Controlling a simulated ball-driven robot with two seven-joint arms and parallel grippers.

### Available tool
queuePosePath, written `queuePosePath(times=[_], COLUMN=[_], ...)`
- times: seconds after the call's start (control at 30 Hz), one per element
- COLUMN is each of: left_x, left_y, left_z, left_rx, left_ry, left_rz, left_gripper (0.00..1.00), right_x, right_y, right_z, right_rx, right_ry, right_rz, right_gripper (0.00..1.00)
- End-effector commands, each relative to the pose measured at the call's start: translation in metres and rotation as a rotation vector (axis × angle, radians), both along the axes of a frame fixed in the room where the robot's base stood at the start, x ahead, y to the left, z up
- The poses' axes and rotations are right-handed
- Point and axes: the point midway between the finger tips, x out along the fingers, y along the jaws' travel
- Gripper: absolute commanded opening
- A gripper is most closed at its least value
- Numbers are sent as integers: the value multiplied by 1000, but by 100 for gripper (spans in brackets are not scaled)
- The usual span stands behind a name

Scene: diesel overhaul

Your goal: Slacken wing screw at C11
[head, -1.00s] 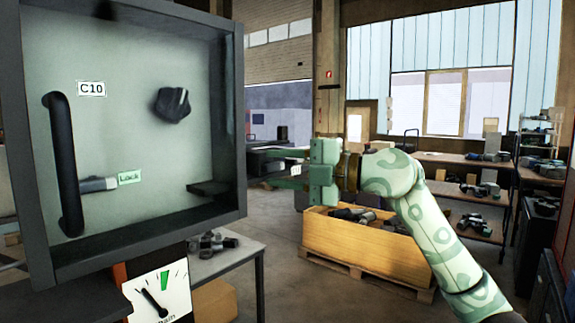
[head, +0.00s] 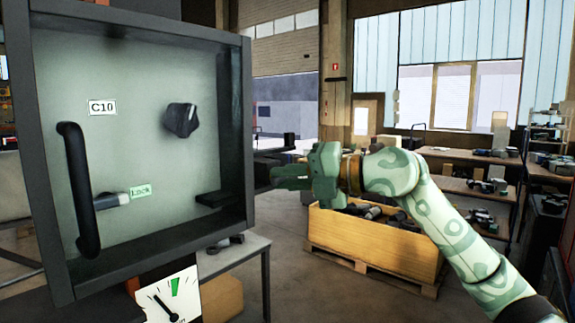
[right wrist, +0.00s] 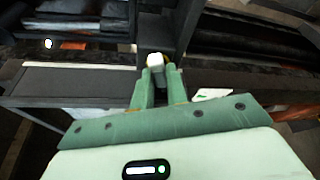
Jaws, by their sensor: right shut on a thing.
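My right gripper (head: 276,178) reaches leftward, just right of the grey panel box. In the right wrist view its two green fingers (right wrist: 156,82) are shut on a small pale piece (right wrist: 155,60), probably the wing screw at C11. The piece lies against a dark upright part, and the fingers hide most of it. I cannot read a C11 label. A pale plate with a green mark (right wrist: 213,95) lies right of the fingers. My left gripper is not in view.
A wooden crate (head: 370,250) stands beyond my right arm.

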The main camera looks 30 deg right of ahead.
Motion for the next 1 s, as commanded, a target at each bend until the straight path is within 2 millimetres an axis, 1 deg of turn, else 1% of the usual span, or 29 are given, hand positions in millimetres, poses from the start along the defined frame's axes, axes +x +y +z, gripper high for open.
queuePosePath(times=[0.03, 0.27, 0.33, 0.4, 0.5, 0.57, 0.77, 0.83, 0.9, 1.0], left_x=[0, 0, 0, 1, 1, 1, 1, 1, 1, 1], left_y=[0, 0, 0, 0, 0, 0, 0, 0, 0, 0], left_z=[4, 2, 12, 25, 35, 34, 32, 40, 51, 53], left_rx=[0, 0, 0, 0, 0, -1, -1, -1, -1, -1], left_ry=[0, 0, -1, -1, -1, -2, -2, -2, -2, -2], left_rz=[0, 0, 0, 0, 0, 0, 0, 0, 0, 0], left_gripper=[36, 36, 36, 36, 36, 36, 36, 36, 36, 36], right_x=[-1, -1, -1, -1, -1, -1, -1, -2, -2, -2], right_y=[0, 1, 0, 0, 0, 0, 0, 0, 0, 0], right_z=[3, 0, 4, 7, 5, 2, 0, 3, 6, 2], right_rx=[-26, -33, -103, -234, -387, -419, -419, -497, -654, -792], right_ry=[-12, -17, -45, -96, -161, -175, -177, -207, -272, -330], right_rz=[2, 3, 1, 2, 3, 3, 3, 4, 5, 4], right_gripper=[0, 0, 0, 0, 0, 0, 0, 0, 0, 0])
